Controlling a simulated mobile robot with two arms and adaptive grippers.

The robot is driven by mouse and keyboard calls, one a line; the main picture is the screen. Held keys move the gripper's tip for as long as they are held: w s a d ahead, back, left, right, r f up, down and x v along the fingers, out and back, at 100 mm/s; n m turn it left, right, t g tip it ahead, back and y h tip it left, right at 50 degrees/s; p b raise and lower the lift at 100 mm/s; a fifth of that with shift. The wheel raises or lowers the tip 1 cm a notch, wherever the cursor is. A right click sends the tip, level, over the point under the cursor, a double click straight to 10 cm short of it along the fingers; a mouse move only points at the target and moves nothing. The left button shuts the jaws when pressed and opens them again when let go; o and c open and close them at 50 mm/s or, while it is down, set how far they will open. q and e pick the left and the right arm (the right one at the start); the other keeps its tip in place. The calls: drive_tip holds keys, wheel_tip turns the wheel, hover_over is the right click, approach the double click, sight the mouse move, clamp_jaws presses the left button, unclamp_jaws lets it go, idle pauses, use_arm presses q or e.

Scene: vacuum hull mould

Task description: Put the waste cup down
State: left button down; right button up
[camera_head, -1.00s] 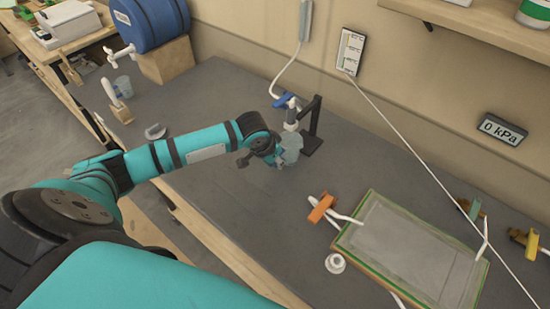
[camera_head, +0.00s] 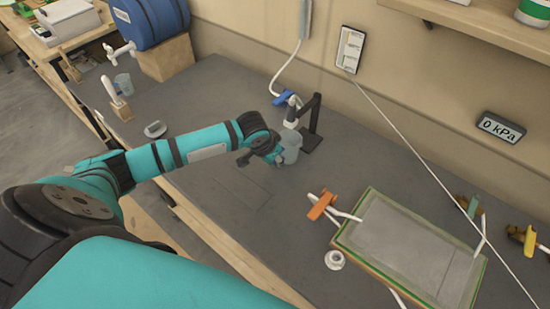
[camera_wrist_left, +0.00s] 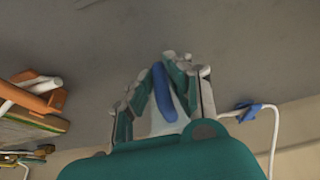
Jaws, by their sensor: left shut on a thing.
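The waste cup (camera_head: 291,146) is a clear, bluish cup, close to upright beside the black stand at the back of the bench. My left gripper (camera_head: 279,157) is shut on it from the left. In the left wrist view, the gripper's fingers (camera_wrist_left: 162,88) close around a pale body with a blue strip between them. I cannot tell whether the cup's base touches the bench. My right gripper is not in view.
The black stand (camera_head: 313,128) and a blue clamp (camera_head: 283,98) on a white hose are close to the cup. A green-edged panel (camera_head: 405,245) with an orange clamp (camera_head: 321,206) lies at right. Another cup (camera_head: 123,83) stands far left.

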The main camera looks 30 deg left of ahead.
use_arm(q)
drive_tip(key=c, duration=1.2)
unclamp_jaws()
drive_tip(key=shift+s+r, duration=0.1)
drive_tip(key=shift+r, duration=0.1)
drive_tip(key=v, duration=1.1)
drive_tip(key=shift+s+r, duration=0.1)
drive_tip(key=shift+r, duration=0.2)
drive_tip(key=shift+f, duration=0.1)
